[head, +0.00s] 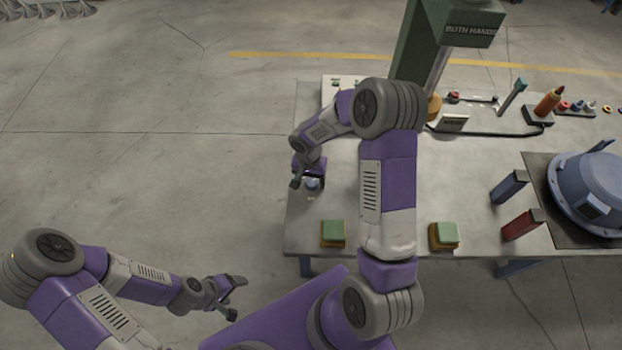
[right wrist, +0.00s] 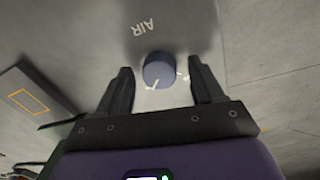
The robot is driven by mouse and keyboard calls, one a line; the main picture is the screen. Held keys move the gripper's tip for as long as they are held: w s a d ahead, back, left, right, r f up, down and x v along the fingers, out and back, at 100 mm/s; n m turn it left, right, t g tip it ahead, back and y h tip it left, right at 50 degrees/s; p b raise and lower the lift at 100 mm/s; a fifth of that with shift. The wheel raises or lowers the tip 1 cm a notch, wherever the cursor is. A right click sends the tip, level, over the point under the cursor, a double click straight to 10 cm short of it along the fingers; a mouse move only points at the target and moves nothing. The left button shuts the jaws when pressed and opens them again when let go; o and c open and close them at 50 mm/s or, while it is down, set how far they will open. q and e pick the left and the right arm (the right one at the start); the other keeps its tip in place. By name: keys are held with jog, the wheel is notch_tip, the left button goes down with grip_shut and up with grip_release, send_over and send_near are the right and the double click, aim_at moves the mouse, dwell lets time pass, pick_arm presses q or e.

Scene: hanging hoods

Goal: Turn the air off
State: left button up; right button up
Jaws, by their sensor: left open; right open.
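The AIR knob (right wrist: 158,70) is a round blue-grey dial on the bench top, with the word AIR printed beside it, upside down in the right wrist view. A pale pointer line shows on its near side. In the head view the knob (head: 313,184) is at the bench's left edge, partly hidden by my right gripper (head: 308,181). In the right wrist view my right gripper (right wrist: 163,84) is open, one finger on each side of the knob, with gaps showing. My left gripper (head: 235,297) is open and empty, over the floor left of the bench.
Two green-topped pads (head: 333,229) (head: 444,232) lie along the bench's front edge. A green post with a BOTH HANDS sign (head: 470,30) stands at the back. A blue domed housing (head: 590,190) and two upright blocks are at the right.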

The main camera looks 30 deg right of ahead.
jog(key=shift+c, duration=0.5)
jog(key=c, duration=1)
jog(key=shift+o, duration=0.2)
jog(key=shift+n, duration=0.3)
jog(key=n+b, duration=0.1)
jog(key=n, duration=0.2)
jog(key=shift+n, duration=0.3)
jog(key=n+b, duration=0.1)
jog(key=n, duration=0.8)
jog(key=shift+s+t, duration=0.1)
jog(key=shift+t, duration=0.2)
jog(key=n+p, duration=0.1)
jog(key=n, duration=0.3)
jog(key=shift+n, duration=0.3)
